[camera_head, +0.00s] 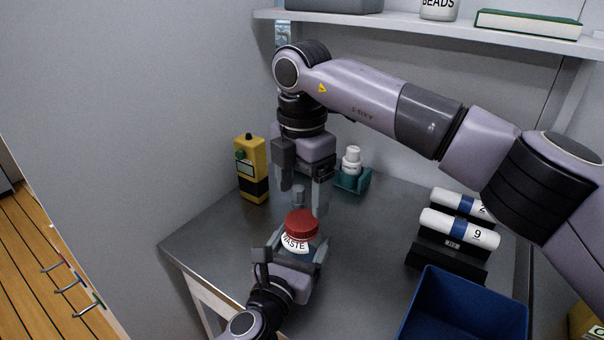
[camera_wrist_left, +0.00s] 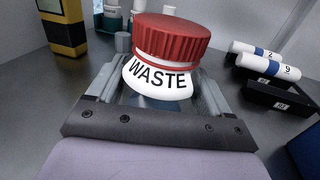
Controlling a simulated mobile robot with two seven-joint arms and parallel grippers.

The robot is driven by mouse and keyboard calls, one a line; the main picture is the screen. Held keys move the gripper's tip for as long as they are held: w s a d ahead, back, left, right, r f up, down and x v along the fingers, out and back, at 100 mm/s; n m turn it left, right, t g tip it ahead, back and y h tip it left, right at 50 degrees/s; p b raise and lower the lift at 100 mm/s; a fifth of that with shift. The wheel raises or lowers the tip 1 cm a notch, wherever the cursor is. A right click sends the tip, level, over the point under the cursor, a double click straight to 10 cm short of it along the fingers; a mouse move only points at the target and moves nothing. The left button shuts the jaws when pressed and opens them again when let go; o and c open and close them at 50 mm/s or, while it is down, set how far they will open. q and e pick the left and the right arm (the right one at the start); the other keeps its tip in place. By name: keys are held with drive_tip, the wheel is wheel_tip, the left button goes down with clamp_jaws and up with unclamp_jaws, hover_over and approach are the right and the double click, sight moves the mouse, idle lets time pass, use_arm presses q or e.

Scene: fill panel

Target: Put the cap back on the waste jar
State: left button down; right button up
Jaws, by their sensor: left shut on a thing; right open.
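The waste jar (camera_head: 296,243) has a white "WASTE" label and stands between the fingers of my left gripper (camera_head: 292,254), which is shut around its body. The jar and its label also show in the left wrist view (camera_wrist_left: 158,78). The ribbed red cap (camera_head: 302,222) sits on top of the jar, and it shows large in the left wrist view (camera_wrist_left: 172,38). I cannot tell whether it is screwed tight. My right gripper (camera_head: 309,200) points down, open and empty, just above and behind the cap. The jar's lower part is hidden by the left gripper.
A yellow and black device (camera_head: 251,170) stands at the back left. A white bottle (camera_head: 351,160) sits in a teal holder behind the right gripper. A black rack (camera_head: 445,262) with white tubes and a blue bin (camera_head: 466,308) are at the right. A shelf (camera_head: 420,27) runs above.

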drive_tip(key=n, duration=0.6)
drive_tip(key=shift+r, duration=0.2)
drive_tip(key=n, duration=0.5)
drive_tip(key=shift+r, duration=0.1)
drive_tip(key=n, duration=0.5)
drive_tip(key=shift+r, duration=0.15)
drive_tip(key=n, duration=0.6)
drive_tip(key=shift+r, duration=0.2)
drive_tip(key=n, duration=0.6)
drive_tip(key=shift+r+n, duration=0.15)
drive_tip(key=shift+n, duration=0.15)
drive_tip(key=n, duration=0.4)
drive_tip(key=shift+r+n, duration=0.15)
drive_tip(key=shift+n, duration=0.15)
drive_tip(key=n, duration=0.4)
drive_tip(key=shift+r+n, duration=0.15)
drive_tip(key=shift+n, duration=0.25)
drive_tip(key=n, duration=0.5)
drive_tip(key=shift+r+n, duration=0.15)
drive_tip(key=shift+n, duration=0.15)
